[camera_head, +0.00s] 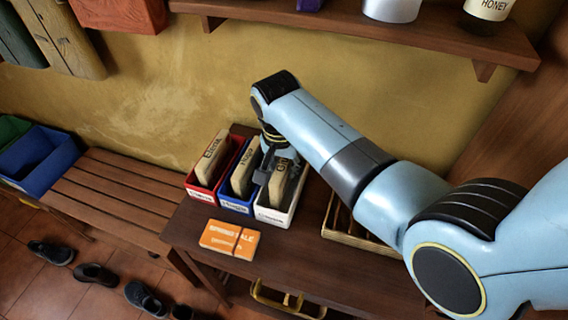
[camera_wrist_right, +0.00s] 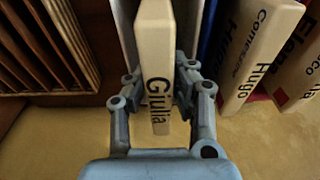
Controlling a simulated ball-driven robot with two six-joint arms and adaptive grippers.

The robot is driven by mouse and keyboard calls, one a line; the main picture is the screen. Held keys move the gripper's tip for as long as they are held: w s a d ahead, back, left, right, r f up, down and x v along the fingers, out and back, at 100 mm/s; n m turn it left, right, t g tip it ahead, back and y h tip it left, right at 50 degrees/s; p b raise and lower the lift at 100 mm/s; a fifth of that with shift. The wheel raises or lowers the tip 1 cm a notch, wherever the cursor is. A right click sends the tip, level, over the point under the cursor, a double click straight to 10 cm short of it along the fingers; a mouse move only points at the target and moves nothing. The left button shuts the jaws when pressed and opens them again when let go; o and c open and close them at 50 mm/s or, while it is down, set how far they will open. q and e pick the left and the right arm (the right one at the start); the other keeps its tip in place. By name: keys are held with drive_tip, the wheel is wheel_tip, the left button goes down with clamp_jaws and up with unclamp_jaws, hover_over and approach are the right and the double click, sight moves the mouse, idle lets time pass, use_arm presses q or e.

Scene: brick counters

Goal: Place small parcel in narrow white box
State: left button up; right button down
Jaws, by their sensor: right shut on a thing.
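The small parcel, a beige slab marked "Giulia" (camera_wrist_right: 155,60), stands upright between the fingers of my right gripper (camera_wrist_right: 158,78). In the head view the parcel (camera_head: 279,184) has its lower part inside the narrow white box (camera_head: 272,217), the rightmost of three boxes on the dark wooden table. My right gripper (camera_head: 268,167) is shut on it at the box's back end. Whether the parcel touches the box floor is hidden. My left gripper is not in view.
A blue box (camera_head: 235,205) with a "Hugo" parcel (camera_head: 243,172) and a red box (camera_head: 202,193) with another parcel (camera_head: 212,155) stand left of it. An orange sign (camera_head: 229,239) lies in front. A slatted wooden tray (camera_head: 345,228) is to the right. A shelf (camera_head: 370,25) hangs above.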

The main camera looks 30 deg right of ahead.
drive_tip(key=c, duration=1.2)
unclamp_jaws()
drive_tip(key=shift+f, duration=0.1)
drive_tip(key=shift+o, duration=0.2)
drive_tip(key=r+p, duration=0.5)
drive_tip(key=shift+s+a+r, duration=0.15)
drive_tip(key=shift+a, duration=0.05)
wheel_tip(320, 180, up, 8)
drive_tip(key=a, duration=0.1)
drive_tip(key=shift+s, duration=0.45)
